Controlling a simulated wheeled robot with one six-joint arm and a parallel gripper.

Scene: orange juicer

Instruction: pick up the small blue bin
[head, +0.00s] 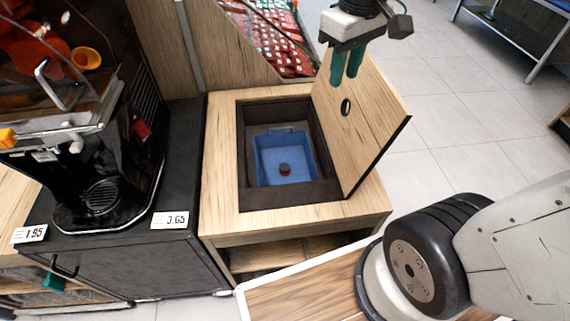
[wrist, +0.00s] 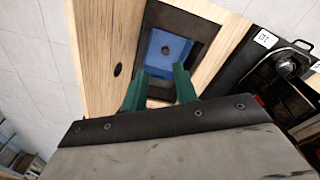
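The small blue bin (head: 299,154) sits down inside the dark-lined opening of a wooden cabinet. A small dark round object with a reddish part (head: 284,170) lies on the bin's floor. The bin also shows in the wrist view (wrist: 153,49), beyond the fingertips. My gripper (head: 345,82) is above and to the right of the bin in the head view, near the top of the raised lid. Its two green fingers are apart with nothing between them; they also show in the wrist view (wrist: 158,70). The bin's lower edge is partly hidden in the wrist view.
The wooden lid (head: 370,110) stands open at the opening's right side, close to my gripper. A black juicer machine (head: 110,170) stands on the dark cabinet to the left. Red packages (head: 265,40) are behind.

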